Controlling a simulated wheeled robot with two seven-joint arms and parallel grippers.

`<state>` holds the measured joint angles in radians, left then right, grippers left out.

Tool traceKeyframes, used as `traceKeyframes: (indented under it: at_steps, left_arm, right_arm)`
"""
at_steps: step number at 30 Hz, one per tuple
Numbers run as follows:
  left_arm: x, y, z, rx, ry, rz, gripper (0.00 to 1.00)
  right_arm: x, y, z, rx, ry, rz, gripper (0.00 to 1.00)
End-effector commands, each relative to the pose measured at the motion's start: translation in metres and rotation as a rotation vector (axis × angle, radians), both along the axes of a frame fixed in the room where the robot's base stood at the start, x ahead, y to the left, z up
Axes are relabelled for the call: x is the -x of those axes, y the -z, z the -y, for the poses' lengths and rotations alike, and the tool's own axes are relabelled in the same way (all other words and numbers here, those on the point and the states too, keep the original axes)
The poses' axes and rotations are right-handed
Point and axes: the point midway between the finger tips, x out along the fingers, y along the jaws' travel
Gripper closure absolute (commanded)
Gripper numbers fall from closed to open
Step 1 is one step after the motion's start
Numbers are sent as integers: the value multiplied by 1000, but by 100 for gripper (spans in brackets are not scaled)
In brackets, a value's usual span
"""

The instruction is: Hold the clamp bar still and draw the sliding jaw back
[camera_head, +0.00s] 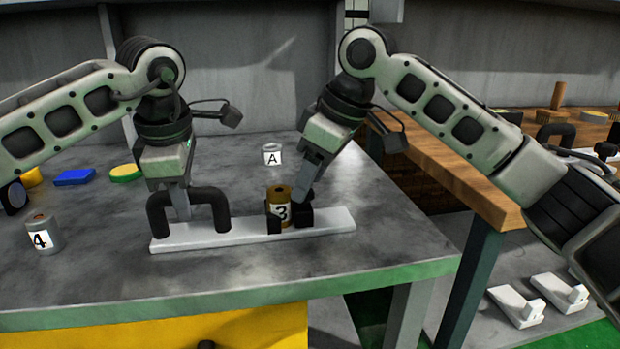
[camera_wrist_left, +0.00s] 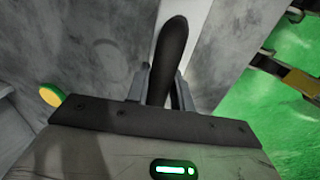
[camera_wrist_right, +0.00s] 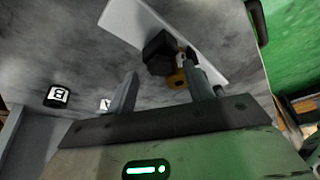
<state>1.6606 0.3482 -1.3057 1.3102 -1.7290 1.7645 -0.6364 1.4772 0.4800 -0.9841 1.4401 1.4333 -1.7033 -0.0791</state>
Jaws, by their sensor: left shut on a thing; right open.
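The clamp bar is a white flat bar (camera_head: 335,222) on the grey bench, with a black arched handle (camera_head: 221,208) at its left. My left gripper (camera_head: 182,210) is shut on the handle; the left wrist view shows the handle (camera_wrist_left: 172,52) between its fingers. Two black jaw blocks stand further right on the bar: a left one (camera_head: 273,224) and a right one (camera_head: 304,216). A brass cylinder marked 3 (camera_head: 282,197) stands upright between them. My right gripper (camera_head: 300,192) is open, its fingertips close to the right block and cylinder. Whether they touch is hidden.
A grey cylinder marked 4 (camera_head: 42,235) stands at left and a ring marked A (camera_head: 272,155) behind the bar. Blue (camera_head: 75,177) and green-yellow (camera_head: 126,173) pieces lie at back left. The bench's front edge (camera_head: 250,290) is near. A wooden-topped table (camera_head: 450,180) is at right.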

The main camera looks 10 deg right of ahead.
Motion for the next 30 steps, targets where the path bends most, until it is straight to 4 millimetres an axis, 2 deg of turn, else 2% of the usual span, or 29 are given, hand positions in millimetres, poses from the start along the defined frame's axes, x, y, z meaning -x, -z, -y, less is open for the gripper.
traceKeyframes:
  at_steps: [3,11,12,17,18,23,30]
  left_arm:
    - [0,-1,0,1,0,2,100]
    - [0,-1,0,1,0,2,100]
    - [0,-1,0,1,0,2,100]
    - [0,-1,0,1,0,2,100]
    - [0,-1,0,1,0,2,100]
    - [0,-1,0,1,0,2,100]
    - [0,0,-1,1,-1,1,100]
  right_arm:
    - [-1,7,-2,-1,0,-1,48]
    - [-2,8,-3,0,0,0,48]
    - [-2,8,-3,0,0,0,51]
    - [-2,8,-3,0,0,0,95]
    - [-2,8,-3,0,0,0,100]
    - [-2,8,3,-1,2,0,100]
    - [-2,7,36,1,3,2,100]
